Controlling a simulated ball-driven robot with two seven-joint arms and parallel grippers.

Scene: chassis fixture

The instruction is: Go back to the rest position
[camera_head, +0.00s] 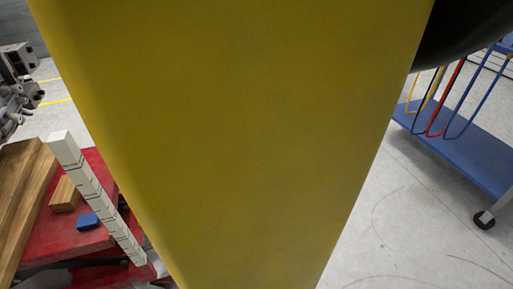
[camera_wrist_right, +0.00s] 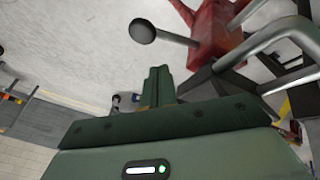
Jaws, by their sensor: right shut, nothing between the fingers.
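My right gripper (camera_wrist_right: 158,78) is green and shows at the centre of the right wrist view, its two fingers together with nothing between them. Pale floor lies beyond the fingertips in that view. The right gripper is not recognisable in the head view. My left gripper is not in view. A large yellow surface (camera_head: 235,130) fills the middle of the head view, very close to the camera, and hides most of the scene behind it. I cannot tell for sure whether it is part of my own arm.
A red surface (camera_head: 60,240) at lower left bears a wooden block (camera_head: 65,194), a blue block (camera_head: 89,222) and a white marked bar (camera_head: 95,190). A blue cart (camera_head: 460,150) stands right, with open floor beside it. The wrist view shows a red object (camera_wrist_right: 213,32) and grey bars (camera_wrist_right: 270,35).

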